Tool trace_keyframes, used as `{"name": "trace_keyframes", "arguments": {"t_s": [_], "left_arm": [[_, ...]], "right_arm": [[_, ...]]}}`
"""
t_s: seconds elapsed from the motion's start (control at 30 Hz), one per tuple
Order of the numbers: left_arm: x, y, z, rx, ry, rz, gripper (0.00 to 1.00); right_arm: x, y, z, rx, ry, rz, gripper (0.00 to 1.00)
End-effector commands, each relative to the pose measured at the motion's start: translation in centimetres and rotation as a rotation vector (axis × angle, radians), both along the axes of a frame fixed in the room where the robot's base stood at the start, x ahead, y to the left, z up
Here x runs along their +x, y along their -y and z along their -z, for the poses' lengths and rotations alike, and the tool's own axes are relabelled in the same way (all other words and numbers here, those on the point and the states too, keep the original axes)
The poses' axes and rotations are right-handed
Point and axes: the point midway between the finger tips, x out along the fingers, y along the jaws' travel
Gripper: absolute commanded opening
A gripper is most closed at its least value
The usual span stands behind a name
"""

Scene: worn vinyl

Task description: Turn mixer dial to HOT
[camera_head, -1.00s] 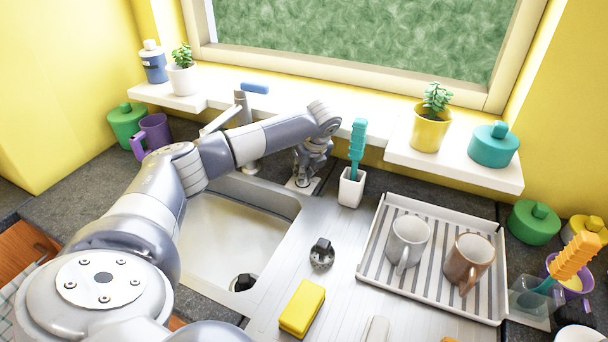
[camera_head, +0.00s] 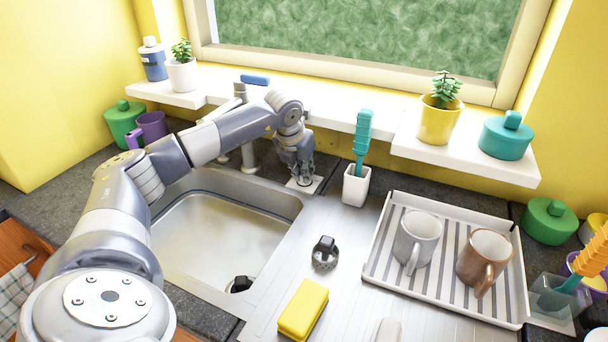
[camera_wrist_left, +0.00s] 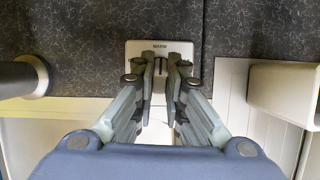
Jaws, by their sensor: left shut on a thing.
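The mixer dial's white plate (camera_head: 304,185) lies on the counter behind the sink, right of the tap. My left gripper (camera_head: 304,178) points down over it, shut on the dial. In the left wrist view the plate (camera_wrist_left: 178,47) carries small lettering that looks like WARM at its top edge. My left fingers (camera_wrist_left: 166,75) stand either side of the dial, which they mostly hide. A thin dark mark (camera_wrist_left: 161,67) shows between the fingertips. The dial's exact setting cannot be read. My right gripper is not in view.
The tap (camera_head: 245,130) stands left of the dial, close to my arm. A white holder (camera_head: 355,187) with a teal brush (camera_head: 362,140) stands just right. The sink basin (camera_head: 215,235) is in front. A yellow sponge (camera_head: 303,310) and a rack (camera_head: 372,262) with two mugs lie further right.

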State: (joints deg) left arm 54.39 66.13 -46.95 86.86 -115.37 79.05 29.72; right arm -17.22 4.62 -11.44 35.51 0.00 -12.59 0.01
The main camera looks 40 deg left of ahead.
Motion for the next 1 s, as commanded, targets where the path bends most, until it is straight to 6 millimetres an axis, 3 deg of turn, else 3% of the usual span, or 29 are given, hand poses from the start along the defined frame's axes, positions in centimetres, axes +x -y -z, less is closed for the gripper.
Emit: {"name": "trace_keyframes", "arguments": {"t_s": [0.6, 1.0], "left_arm": [[0.0, -0.4, 0.0, -0.002, -0.003, 0.566, 0.0], [0.0, -0.5, 0.1, 0.0, -0.004, 0.804, 0.0]], "right_arm": [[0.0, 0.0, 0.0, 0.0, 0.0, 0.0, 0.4], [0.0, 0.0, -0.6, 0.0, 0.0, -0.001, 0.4]]}}
